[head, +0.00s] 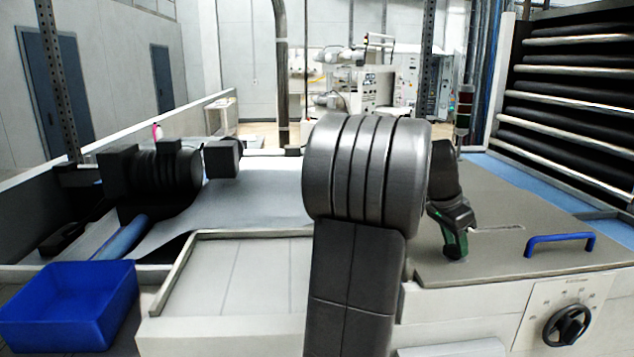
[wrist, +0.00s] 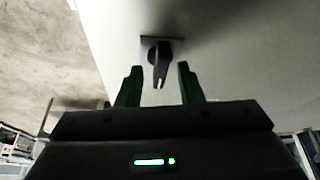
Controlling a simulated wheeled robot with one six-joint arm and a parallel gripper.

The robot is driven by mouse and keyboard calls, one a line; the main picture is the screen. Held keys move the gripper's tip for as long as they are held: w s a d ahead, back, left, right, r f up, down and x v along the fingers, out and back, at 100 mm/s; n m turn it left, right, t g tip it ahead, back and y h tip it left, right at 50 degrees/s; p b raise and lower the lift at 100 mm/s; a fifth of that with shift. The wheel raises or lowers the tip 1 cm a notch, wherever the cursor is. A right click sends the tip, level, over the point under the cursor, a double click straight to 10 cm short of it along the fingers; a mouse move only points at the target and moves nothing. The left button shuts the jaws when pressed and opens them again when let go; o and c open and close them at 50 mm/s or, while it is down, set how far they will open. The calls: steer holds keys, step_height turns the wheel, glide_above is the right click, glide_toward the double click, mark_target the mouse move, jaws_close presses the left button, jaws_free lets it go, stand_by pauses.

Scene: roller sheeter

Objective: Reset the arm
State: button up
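My gripper (head: 455,245) shows in the head view at right of centre, small and with green fingers, above the grey machine top (head: 530,215). My own arm hides part of it. In the wrist view my gripper (wrist: 158,88) has its two green fingers well apart, with nothing held between them. A dark grey switch-like piece (wrist: 160,58) on a square plate shows beyond the fingertips, apart from them.
A blue handle (head: 560,240) stands on the machine top and a black dial (head: 567,325) is on its front. A blue bin (head: 68,305) is at lower left. Rollers (head: 570,95) stack at upper right. A recessed pale panel (head: 235,280) is bare.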

steer(key=n+t, duration=0.1)
steer(key=n, duration=0.1)
steer(key=n+y, duration=0.1)
steer(key=n, duration=0.2)
steer(key=shift+s+d+t+p, duration=0.1)
steer(key=shift+d+t+p, duration=0.05)
steer(key=shift+t+p, duration=0.2)
steer(key=shift+n, duration=0.3)
